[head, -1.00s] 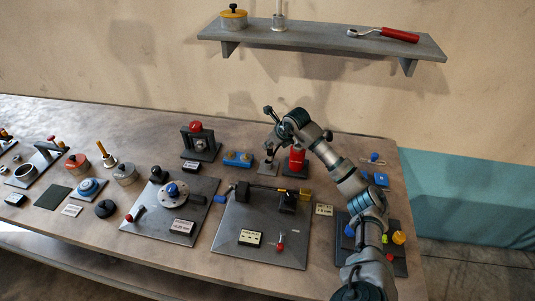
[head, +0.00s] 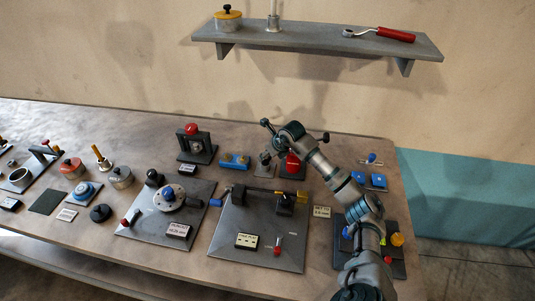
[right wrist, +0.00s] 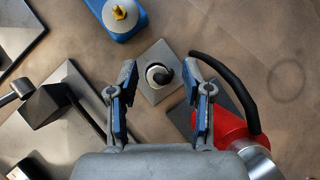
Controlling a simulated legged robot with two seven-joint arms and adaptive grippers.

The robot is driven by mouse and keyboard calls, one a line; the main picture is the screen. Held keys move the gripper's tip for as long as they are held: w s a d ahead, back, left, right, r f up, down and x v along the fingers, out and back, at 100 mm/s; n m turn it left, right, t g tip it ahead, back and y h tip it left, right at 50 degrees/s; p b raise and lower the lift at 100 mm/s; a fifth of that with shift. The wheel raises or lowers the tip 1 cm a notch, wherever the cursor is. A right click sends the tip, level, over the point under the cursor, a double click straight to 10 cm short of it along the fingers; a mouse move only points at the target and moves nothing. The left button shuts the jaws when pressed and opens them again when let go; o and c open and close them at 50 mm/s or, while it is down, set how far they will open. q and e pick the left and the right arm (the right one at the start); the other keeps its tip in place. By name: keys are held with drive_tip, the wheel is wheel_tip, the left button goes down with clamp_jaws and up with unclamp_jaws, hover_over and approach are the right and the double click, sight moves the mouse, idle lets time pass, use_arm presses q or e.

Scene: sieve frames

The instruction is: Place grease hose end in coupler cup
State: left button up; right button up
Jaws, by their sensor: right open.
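In the right wrist view a red cylinder (right wrist: 232,127) stands at the right, with a black hose (right wrist: 228,75) arching from it behind my right finger. A small grey plate (right wrist: 150,93) bears a pale round cup (right wrist: 151,73). A dark curved piece sits at the cup's mouth; I cannot tell whether it is the hose end or inside the cup. My right gripper (right wrist: 161,61) is open, its fingers on either side of the cup in the picture. In the head view the red cylinder (head: 292,163) stands beneath my right arm. My left gripper is out of view.
A blue block with a yellow fitting (right wrist: 119,13) is near the plate. In the head view a large grey fixture plate (head: 220,240) lies in front, blue parts (head: 370,180) at right. A shelf (head: 320,42) hangs above. Bare bench shows right of the red cylinder.

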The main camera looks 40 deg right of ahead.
drive_tip(key=v, duration=1.2)
drive_tip(key=shift+a+r, duration=0.1)
drive_tip(key=shift+a, duration=0.2)
